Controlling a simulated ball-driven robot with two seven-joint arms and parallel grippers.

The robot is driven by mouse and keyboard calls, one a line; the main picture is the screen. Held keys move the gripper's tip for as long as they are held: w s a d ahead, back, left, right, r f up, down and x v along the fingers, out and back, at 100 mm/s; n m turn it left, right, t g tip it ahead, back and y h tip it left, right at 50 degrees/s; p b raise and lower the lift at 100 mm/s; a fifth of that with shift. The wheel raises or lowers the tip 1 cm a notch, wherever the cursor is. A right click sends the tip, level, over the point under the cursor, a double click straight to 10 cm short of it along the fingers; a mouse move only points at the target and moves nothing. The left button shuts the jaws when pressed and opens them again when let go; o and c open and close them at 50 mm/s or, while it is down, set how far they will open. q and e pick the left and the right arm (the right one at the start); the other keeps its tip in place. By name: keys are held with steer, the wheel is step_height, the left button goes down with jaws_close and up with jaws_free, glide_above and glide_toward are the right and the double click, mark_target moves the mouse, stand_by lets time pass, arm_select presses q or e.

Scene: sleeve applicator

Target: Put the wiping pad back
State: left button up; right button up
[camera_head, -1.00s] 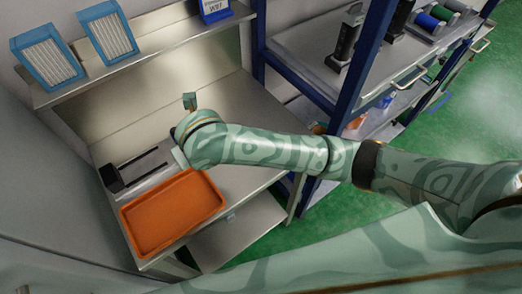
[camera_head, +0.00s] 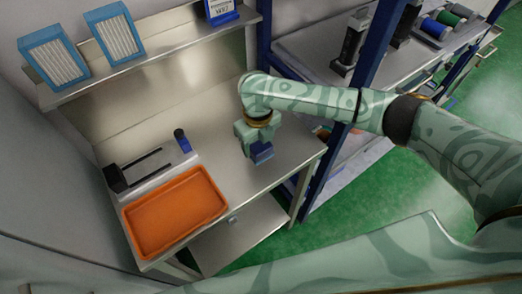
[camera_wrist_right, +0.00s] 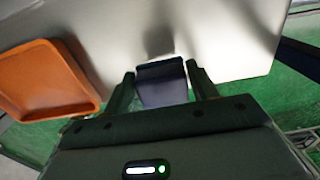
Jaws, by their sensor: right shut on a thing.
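The wiping pad appears to be the dark blue block (camera_head: 262,153) below my right gripper (camera_head: 258,138) in the head view. In the right wrist view the block (camera_wrist_right: 162,84) sits between the two fingers of my right gripper (camera_wrist_right: 162,78). That gripper is shut on it and points down over the right part of the steel table (camera_head: 230,185). I cannot tell whether the pad touches the table. My left gripper is not in view.
An orange tray (camera_head: 174,212) lies on the table's front left. Behind it is a black and grey fixture (camera_head: 117,180) with two rods and a small dark-blue-topped upright piece (camera_head: 182,140). A shelf (camera_head: 150,58) holds blue-framed boxes (camera_head: 53,62). A blue rack post (camera_head: 370,60) stands at right.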

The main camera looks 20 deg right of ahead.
mark_target(261, 148)
steer(key=shift+w+d+f, duration=0.3)
steer(key=shift+w+f, duration=0.05)
steer(key=shift+f, duration=0.3)
steer(key=f, duration=0.1)
steer(key=f+b, duration=0.1)
steer(key=f, duration=0.2)
steer(key=shift+w+d, duration=0.25)
steer(key=shift+d, duration=0.05)
steer(key=shift+c, duration=0.3)
steer(key=o, duration=0.9)
steer(key=shift+r, duration=0.15)
steer(key=shift+o, duration=0.2)
step_height(261, 148, up, 12)
steer(key=p, duration=0.3)
steer(key=shift+s, duration=0.1)
